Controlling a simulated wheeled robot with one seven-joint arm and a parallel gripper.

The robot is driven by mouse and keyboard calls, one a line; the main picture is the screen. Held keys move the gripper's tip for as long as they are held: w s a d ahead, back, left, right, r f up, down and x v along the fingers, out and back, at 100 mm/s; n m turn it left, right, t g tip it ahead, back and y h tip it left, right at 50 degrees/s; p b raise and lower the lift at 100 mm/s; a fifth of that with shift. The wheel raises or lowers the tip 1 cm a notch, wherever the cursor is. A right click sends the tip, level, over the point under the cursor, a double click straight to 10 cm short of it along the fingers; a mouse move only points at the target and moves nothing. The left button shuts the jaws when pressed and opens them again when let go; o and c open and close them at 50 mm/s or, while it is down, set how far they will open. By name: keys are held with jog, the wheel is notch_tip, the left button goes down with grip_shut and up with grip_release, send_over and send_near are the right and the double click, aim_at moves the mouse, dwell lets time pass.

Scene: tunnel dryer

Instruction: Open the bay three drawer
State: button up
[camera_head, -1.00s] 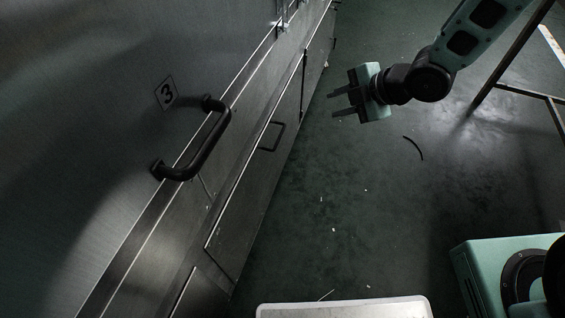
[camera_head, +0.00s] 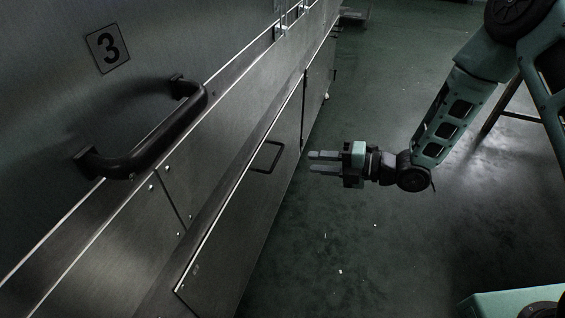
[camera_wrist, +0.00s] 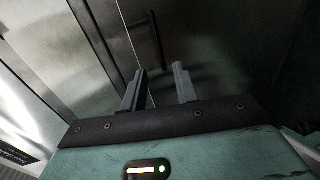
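The bay three drawer (camera_head: 232,232) is a flat metal front low on the dryer, below the plate marked 3 (camera_head: 108,48). It looks shut. Its thin dark bar handle (camera_head: 268,158) sits near the top edge of the front. My gripper (camera_head: 312,162) is open and empty, pointing left at the handle, with a gap between fingertips and handle in the head view. In the wrist view, the two fingers (camera_wrist: 160,90) stand apart, and a dark bar handle (camera_wrist: 156,38) shows beyond them on a metal panel.
A large dark handle (camera_head: 150,135) juts from the upper panel beside the 3 plate. More panels of the dryer (camera_head: 316,80) run on toward the back. The floor (camera_head: 370,240) right of the drawer is open, with small scraps. A dark metal frame (camera_head: 505,100) stands at right.

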jog(key=b+x, duration=0.2)
jog(key=x, duration=0.8)
grip_shut()
